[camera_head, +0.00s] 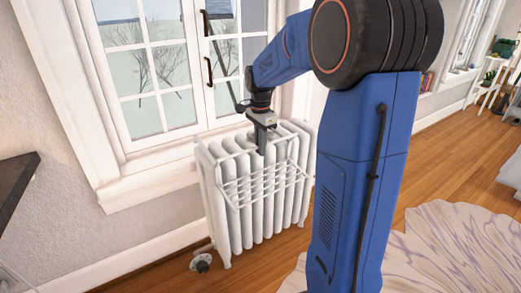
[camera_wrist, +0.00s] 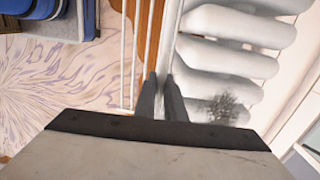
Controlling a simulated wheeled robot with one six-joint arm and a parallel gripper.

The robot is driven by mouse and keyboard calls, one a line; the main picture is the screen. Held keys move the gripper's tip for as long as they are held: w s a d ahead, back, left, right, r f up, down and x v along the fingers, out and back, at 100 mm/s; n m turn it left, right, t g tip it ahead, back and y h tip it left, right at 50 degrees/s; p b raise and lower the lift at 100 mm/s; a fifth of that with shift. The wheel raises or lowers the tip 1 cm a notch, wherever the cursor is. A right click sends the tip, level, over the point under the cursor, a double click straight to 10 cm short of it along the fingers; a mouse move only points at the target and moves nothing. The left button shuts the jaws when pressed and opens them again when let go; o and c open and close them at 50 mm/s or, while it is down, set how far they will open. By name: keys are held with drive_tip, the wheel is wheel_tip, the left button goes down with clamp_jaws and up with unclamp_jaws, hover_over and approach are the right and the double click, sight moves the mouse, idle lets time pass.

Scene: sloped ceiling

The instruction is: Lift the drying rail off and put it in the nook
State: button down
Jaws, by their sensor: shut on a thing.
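The drying rail (camera_head: 262,187) is a white wire rack hanging on the front of a white ribbed radiator (camera_head: 214,205) under the window. My gripper (camera_head: 261,150) reaches down to the rail's top at the radiator's upper front. In the wrist view, my gripper (camera_wrist: 160,82) has its dark fingers close together, shut on a thin white bar of the drying rail (camera_wrist: 170,40). The radiator's fins (camera_wrist: 235,58) lie just to the right of the fingers there. The rail's hooks are not clear. I cannot make out the nook in either view.
A window (camera_head: 170,60) with black handles is behind the radiator. A valve (camera_head: 202,262) sits at its lower left. A pale patterned rug (camera_head: 450,245) covers the wooden floor (camera_head: 435,165) at right. A dark-edged object (camera_head: 14,180) stands at far left.

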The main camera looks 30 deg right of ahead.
drive_tip(key=shift+r, duration=2.2)
drive_tip(key=shift+r+g, duration=0.4)
drive_tip(key=shift+g, duration=0.3)
drive_tip(key=shift+s, duration=0.15)
drive_tip(key=s+r, duration=0.1)
drive_tip(key=s, duration=1.2)
drive_tip(key=shift+s+d, duration=0.25)
drive_tip(key=shift+s, duration=0.15)
idle(0.4)
